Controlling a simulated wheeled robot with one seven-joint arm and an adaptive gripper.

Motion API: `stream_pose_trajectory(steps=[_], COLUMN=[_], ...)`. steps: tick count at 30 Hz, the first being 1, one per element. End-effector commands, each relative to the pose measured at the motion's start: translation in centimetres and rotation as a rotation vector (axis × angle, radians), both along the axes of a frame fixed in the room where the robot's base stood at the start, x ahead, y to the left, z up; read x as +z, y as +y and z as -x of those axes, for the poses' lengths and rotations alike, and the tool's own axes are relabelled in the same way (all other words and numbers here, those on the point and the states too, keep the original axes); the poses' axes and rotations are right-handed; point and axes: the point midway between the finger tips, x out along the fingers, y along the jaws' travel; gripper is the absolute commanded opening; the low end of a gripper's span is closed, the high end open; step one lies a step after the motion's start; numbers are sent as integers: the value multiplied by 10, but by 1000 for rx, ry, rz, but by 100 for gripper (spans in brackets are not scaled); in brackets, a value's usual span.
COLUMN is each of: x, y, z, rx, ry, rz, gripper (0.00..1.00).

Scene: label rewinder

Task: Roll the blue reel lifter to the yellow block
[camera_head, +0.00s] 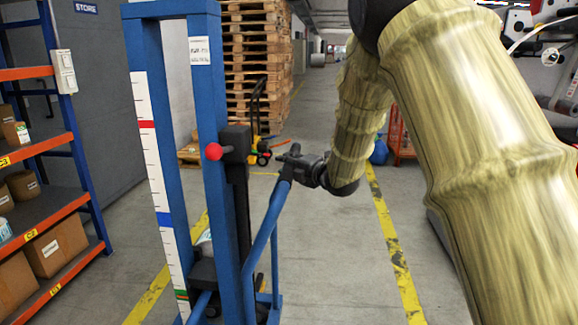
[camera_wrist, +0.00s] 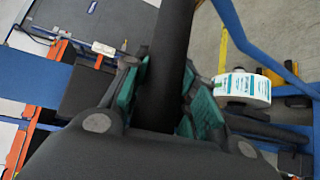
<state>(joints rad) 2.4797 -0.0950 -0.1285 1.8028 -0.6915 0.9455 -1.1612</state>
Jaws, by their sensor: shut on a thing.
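The blue reel lifter (camera_head: 232,215) stands upright at the left of the head view, with two tall blue posts, a white scale strip and a red knob (camera_head: 214,152). My gripper (camera_head: 291,163) is at the top of the lifter's push handle, right of the posts. In the wrist view my gripper (camera_wrist: 168,105) is shut on the dark handle grip (camera_wrist: 172,45), with teal pads on both sides of it. A white label roll (camera_wrist: 242,88) sits low on the lifter in the wrist view. I cannot make out a yellow block for certain.
Orange and blue shelves (camera_head: 62,225) with boxes stand close on the left. Stacked pallets (camera_head: 243,60) and a yellow pallet truck (camera_head: 262,150) are behind the lifter. Yellow floor lines (camera_head: 396,255) run along the aisle. The grey floor (camera_head: 335,250) right of the lifter is clear.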

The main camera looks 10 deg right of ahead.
Motion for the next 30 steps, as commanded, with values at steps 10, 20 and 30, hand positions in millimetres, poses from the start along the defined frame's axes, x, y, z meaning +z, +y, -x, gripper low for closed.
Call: stream_pose_trajectory(steps=[10, 20, 30], x=[3, 3, 12], y=[3, -5, -34], z=[0, 13, 66], rx=[5, 3, 2], ry=[-5, -2, -3], rz=[0, 1, 0], gripper=[49, 49, 49])
